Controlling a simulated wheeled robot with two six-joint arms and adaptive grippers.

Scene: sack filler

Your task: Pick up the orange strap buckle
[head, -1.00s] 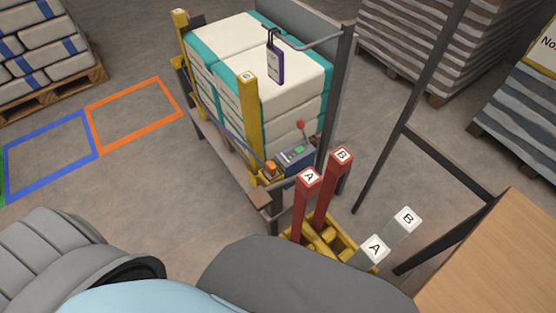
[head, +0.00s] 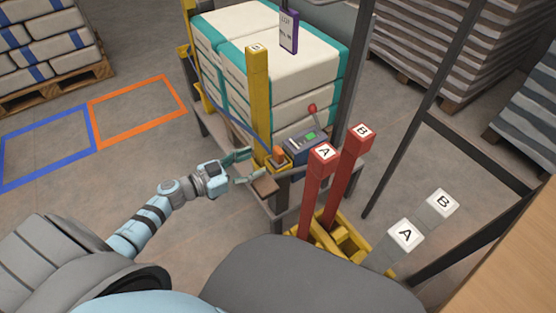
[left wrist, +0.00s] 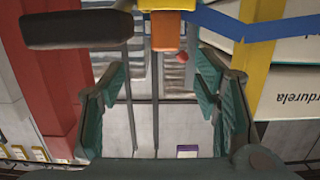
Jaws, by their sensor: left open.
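The orange strap buckle (head: 278,154) sits at the yellow bracket at the foot of the front yellow post, at the end of the blue strap. It also shows in the left wrist view (left wrist: 165,35), beyond the fingers and between them sideways. My left gripper (head: 250,166) is open and empty, just left of the buckle in the head view and apart from it. In the left wrist view the two green fingers (left wrist: 163,85) stand wide apart. My right gripper is not in view.
The yellow post (head: 257,95) rises beside stacked sacks (head: 275,60). A control box (head: 306,146) with a red-knobbed lever stands right of the buckle. Red posts A (head: 315,195) and B (head: 347,175) stand nearer right.

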